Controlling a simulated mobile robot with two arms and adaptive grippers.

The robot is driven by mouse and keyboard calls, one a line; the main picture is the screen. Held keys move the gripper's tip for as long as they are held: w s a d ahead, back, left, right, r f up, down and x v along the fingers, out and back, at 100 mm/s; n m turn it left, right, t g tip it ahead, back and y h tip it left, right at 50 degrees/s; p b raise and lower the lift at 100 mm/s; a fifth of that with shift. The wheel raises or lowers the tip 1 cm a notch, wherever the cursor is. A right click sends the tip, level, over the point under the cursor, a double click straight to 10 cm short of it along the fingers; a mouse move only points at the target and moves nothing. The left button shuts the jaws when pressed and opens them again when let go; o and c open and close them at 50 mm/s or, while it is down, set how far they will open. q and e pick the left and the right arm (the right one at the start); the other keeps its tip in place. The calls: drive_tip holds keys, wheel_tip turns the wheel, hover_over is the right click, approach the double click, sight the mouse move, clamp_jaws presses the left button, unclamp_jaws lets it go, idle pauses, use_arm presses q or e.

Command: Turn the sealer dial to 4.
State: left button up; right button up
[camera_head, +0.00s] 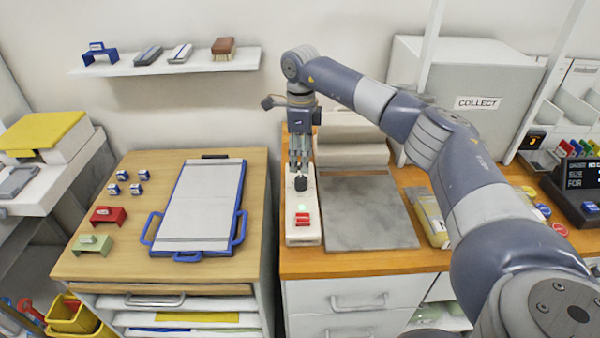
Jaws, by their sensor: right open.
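The sealer (303,232) is a long white unit on the wooden counter, left of a grey plate. Its black dial (301,183) is on the upper part, with a green light and a red label or switch (303,219) nearer the front. My right gripper (300,168) points down just above and behind the dial, its fingers open. I cannot tell whether the fingers touch the dial. The dial's numbers are too small to read. My left gripper is not in view.
The grey plate (366,213) and a yellow packet (430,217) lie right of the sealer. A grey COLLECT box (465,85) stands behind. On the left, a wooden cabinet holds a blue-framed board (200,205) and small red, green and blue items. A wall shelf (165,63) hangs above.

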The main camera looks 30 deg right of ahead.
sight(301, 178)
wheel_tip(301, 178, down, 7)
drive_tip(key=shift+r+p, duration=0.1)
drive_tip(key=shift+p, duration=0.6)
drive_tip(key=c, duration=1.1)
